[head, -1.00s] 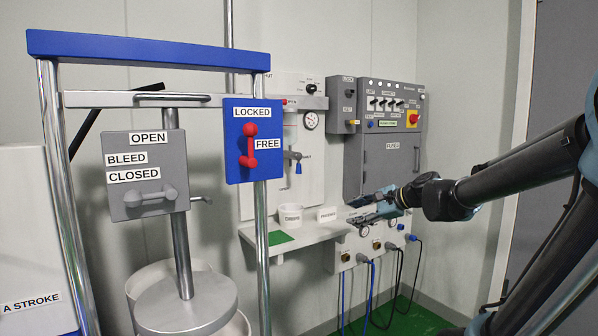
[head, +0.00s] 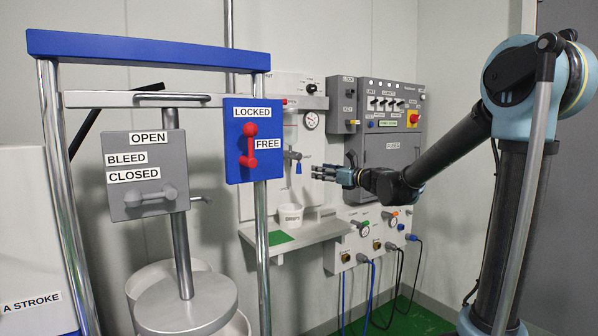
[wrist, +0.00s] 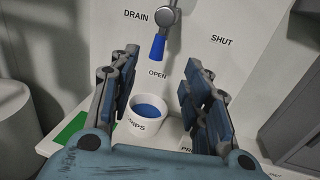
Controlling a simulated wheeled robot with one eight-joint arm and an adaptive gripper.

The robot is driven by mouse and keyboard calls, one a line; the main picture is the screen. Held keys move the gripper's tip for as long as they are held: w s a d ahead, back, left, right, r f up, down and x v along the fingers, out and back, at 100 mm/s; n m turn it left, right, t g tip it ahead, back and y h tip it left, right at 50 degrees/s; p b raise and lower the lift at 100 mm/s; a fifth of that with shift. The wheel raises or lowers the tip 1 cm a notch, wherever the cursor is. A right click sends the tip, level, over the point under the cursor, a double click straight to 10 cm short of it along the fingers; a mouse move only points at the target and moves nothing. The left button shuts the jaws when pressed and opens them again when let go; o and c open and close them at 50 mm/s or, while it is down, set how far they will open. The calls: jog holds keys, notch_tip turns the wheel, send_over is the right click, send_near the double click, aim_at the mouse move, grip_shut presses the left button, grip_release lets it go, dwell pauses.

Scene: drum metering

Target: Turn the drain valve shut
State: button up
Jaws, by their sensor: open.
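The drain valve (wrist: 158,47) is on the white wall panel. Its blue-tipped lever hangs down from a grey round hub, towards the OPEN label. The SHUT label is to the right of the hub and DRAIN is to the left. In the head view, the valve's blue tip (head: 298,168) shows just left of my gripper (head: 322,173). In the wrist view, my gripper (wrist: 160,72) is open, its fingers apart on either side of the view below the lever. Nothing is between the fingers. The lever appears ahead of them, not touched.
A white cup (wrist: 150,125) with blue inside stands on the shelf (head: 310,231) below the valve. A green patch (head: 279,238) lies on the shelf's left. A grey control cabinet (head: 393,150) is to the right. A blue-topped frame (head: 148,50) stands at front left.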

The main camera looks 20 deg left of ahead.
aim_at(299, 167)
jog(key=x, duration=1.3)
